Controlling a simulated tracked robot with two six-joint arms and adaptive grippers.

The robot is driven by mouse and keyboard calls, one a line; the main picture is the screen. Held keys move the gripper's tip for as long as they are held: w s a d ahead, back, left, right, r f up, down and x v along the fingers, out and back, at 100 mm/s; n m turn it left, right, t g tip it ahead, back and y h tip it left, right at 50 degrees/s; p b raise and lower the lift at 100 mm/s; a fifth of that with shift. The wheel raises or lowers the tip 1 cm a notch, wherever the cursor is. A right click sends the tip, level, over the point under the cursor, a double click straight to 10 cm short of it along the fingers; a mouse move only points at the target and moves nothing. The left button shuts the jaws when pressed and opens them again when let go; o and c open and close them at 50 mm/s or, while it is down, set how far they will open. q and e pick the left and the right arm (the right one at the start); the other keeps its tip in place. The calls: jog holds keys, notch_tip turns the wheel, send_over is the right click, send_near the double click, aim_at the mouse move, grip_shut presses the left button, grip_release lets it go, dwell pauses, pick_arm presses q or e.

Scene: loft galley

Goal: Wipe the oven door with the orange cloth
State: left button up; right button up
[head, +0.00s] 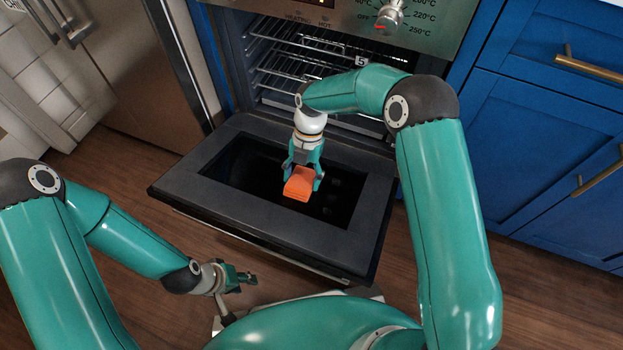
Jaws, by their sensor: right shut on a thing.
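The oven door (227,155) is folded down open, with a grey frame around a dark glass panel. My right gripper (302,180) is over the glass, pointing down, and is shut on the orange cloth (299,186), which looks like a small folded block. I cannot tell whether the cloth touches the glass. My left gripper (244,279) is low, to the left of the door's front edge, away from the cloth. Its fingers look apart with nothing between them.
The oven cavity with wire racks (300,62) is open behind the door. Blue cabinets (545,130) with brass handles stand at the right. A steel fridge (140,75) is at the left. Bare wooden floor (150,215) lies left of the door.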

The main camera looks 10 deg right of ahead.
aim_at(325, 196)
jog(key=shift+w+a, duration=0.5)
jog(key=shift+a, duration=0.3)
jog(key=shift+w+a, duration=0.5)
jog(key=shift+a, duration=0.25)
jog(key=shift+w+a, duration=0.5)
jog(key=shift+a, duration=0.3)
jog(key=shift+s+d, duration=0.35)
jog(key=shift+d, duration=0.2)
jog(key=shift+s+d, duration=0.3)
jog(key=shift+d, duration=0.2)
jog(key=shift+s+d+f, duration=0.1)
jog(key=shift+s+d, duration=0.75)
jog(key=shift+d, duration=0.3)
jog(key=shift+s+d+f, duration=0.1)
jog(key=shift+s+d, duration=0.7)
jog(key=shift+d, duration=0.35)
jog(key=shift+s+d+r, duration=0.1)
jog(key=shift+s+d, duration=0.45)
jog(key=shift+d, duration=0.3)
jog(key=shift+s+d+r, duration=0.1)
jog(key=shift+s+d, duration=0.45)
jog(key=shift+d, duration=0.3)
jog(key=shift+p+v, duration=2.25)
jog(key=shift+v, duration=0.75)
jog(key=shift+w+r, duration=0.1)
jog(key=p+v, duration=0.2)
jog(key=shift+r, duration=0.4)
